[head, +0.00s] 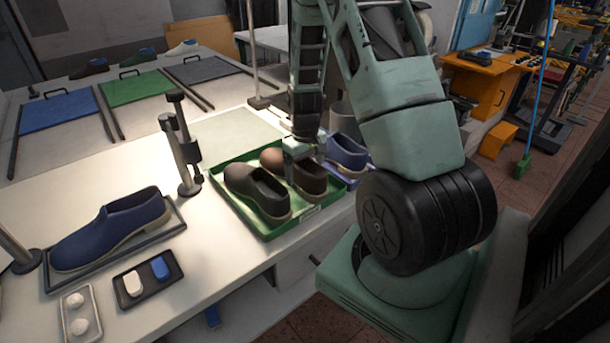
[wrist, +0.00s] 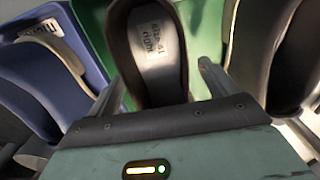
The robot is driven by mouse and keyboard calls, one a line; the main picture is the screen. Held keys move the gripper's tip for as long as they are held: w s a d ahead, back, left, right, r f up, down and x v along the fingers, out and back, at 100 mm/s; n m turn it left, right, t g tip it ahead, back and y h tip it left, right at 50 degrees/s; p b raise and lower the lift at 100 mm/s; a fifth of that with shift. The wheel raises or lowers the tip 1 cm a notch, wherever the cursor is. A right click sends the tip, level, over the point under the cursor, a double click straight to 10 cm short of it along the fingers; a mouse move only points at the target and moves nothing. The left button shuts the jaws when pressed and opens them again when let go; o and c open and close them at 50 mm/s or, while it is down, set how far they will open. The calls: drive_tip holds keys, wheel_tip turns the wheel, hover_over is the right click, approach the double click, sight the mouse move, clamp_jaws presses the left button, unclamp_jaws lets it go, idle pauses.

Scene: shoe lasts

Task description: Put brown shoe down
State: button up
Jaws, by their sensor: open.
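A brown shoe (head: 303,172) sits in the green tray (head: 272,233), beside a darker brown shoe (head: 257,190) on its left. In the wrist view the brown shoe (wrist: 152,55) points away from me, with printing on its pale insole reading about "size 41 right". My gripper (head: 305,152) is low over this shoe. The wrist view shows my gripper (wrist: 160,76) open, one finger on each side of the shoe's heel end, with gaps visible. The darker shoe (wrist: 282,50) is at the right there. The shoe's sole is hidden in the wrist view.
A blue shoe (head: 346,150) in a blue tray (head: 350,180) stands close right of the green tray. A clamp stand (head: 183,150) is left of it. A larger blue shoe (head: 110,230) lies on a grey tray at the front left. The pale mat (head: 228,133) behind is clear.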

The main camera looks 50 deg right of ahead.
wheel_tip(320, 180, up, 10)
drive_tip(key=b, duration=0.1)
drive_tip(key=w+a+r+n, duration=0.2)
drive_tip(key=a, duration=1.1)
drive_tip(key=s+a+r+n+y, duration=0.1)
drive_tip(key=s+a+n, duration=0.1)
drive_tip(key=a, duration=0.5)
drive_tip(key=s+a+r+n, duration=0.2)
drive_tip(key=a, duration=0.5)
drive_tip(key=s+a+r+n, duration=0.1)
drive_tip(key=s+a+n, duration=0.3)
drive_tip(key=s+a, duration=0.9)
drive_tip(key=shift+s+a+r+n, duration=0.25)
drive_tip(key=shift+s+a+n, duration=0.05)
drive_tip(key=shift+s, duration=0.8)
